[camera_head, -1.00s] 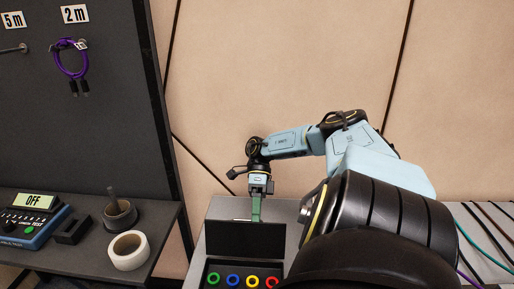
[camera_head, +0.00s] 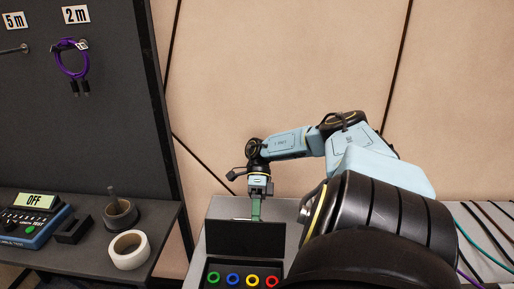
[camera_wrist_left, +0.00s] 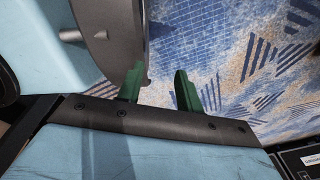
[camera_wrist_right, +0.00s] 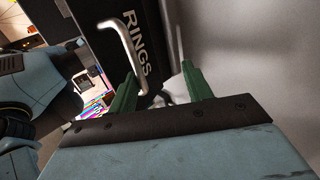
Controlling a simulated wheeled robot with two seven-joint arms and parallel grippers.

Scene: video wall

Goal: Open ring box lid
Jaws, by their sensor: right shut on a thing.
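The ring box (camera_head: 202,274) stands on the grey table with its black lid (camera_head: 240,238) raised upright. Several coloured rings lie in it, green, blue, yellow and red. My right gripper (camera_head: 256,208) is at the lid's top edge from behind, with its green fingers partly hidden by the lid. In the right wrist view, the lid's outer face reads RINGS and carries a metal handle (camera_wrist_right: 130,45). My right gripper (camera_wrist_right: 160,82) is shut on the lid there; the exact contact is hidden. My left gripper (camera_wrist_left: 159,80) is open and empty in the left wrist view, above patterned carpet.
A purple cable (camera_head: 58,62) hangs on the panel. My right arm covers much of the table's right side.

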